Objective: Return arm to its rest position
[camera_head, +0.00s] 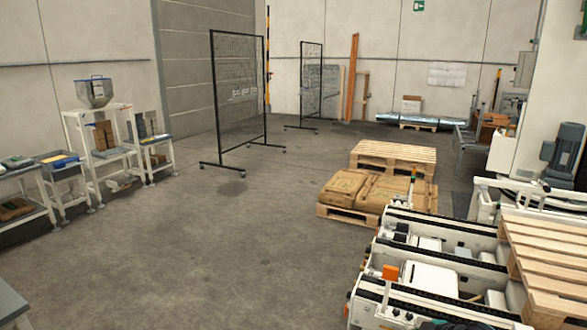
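Neither of my arms shows in the head view, and neither gripper is in view. The rest position of the arm cannot be seen here. The head view looks across a workshop hall with a grey concrete floor (235,250).
A white conveyor machine (430,280) stands at the lower right, with a wooden pallet (550,262) on it. Brown sacks (392,193) lie on a pallet behind it. Work tables (62,170) line the left. A black mesh screen (238,95) stands mid-back. The central floor is clear.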

